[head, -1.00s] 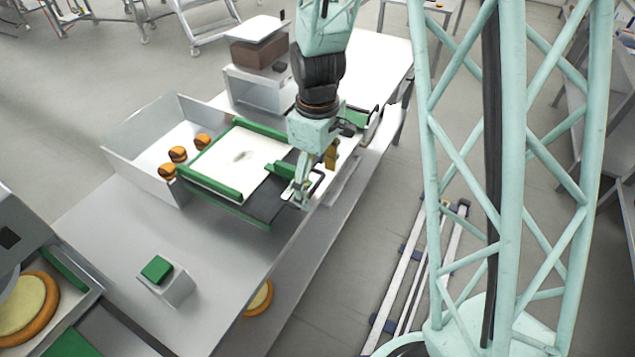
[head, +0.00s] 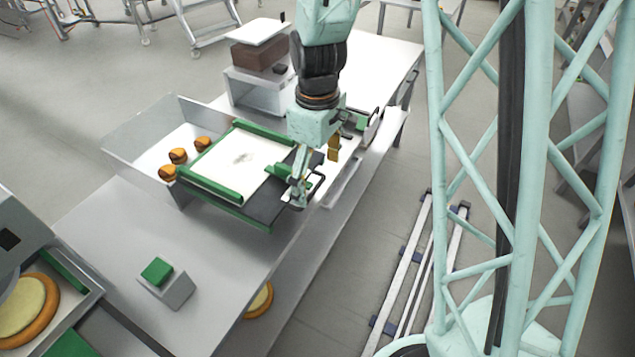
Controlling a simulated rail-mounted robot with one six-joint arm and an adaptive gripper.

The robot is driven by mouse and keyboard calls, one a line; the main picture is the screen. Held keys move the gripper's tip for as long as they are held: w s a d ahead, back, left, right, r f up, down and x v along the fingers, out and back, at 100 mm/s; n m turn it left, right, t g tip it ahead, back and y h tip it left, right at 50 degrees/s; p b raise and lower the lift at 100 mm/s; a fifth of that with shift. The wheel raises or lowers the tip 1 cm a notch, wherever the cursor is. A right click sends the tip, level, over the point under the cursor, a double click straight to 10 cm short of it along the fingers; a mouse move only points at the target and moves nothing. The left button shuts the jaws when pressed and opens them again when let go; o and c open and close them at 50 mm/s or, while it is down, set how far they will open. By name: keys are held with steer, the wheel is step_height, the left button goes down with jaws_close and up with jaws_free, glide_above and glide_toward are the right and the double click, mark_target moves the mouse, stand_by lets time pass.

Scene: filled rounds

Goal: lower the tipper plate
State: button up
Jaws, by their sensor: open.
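The tipper plate (head: 236,160) is a white board with green side rails on a dark base, in the middle of the bench. It looks slightly raised off the base, but its exact tilt is hard to tell. My gripper (head: 297,195) is at the plate's right front edge, pointing down, with its jaws open.
A white bin (head: 150,135) with orange-brown rounds (head: 178,155) adjoins the plate's left side. A green button on a grey box (head: 157,270) stands at the front. A grey stand with a brown block (head: 258,57) is behind. The bench front is mostly clear.

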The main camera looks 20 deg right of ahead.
step_height(320, 180, up, 10)
steer(key=shift+f, duration=0.2)
stand_by(0.5)
steer(key=shift+s+r, duration=0.1)
stand_by(0.5)
steer(key=s+d+r+m+t, duration=0.15)
steer(key=s+r+m, duration=0.25)
steer(key=s+r, duration=0.9)
steer(key=s+r+m+t, duration=0.1)
steer(key=s+r+m, duration=0.1)
steer(key=s, duration=0.5)
steer(key=s+r+m+t, duration=0.1)
steer(key=s+r+m, duration=0.1)
steer(key=s+r, duration=0.3)
steer(key=s, duration=0.3)
steer(key=shift+d+r+m, duration=0.25)
steer(key=shift+m, duration=0.05)
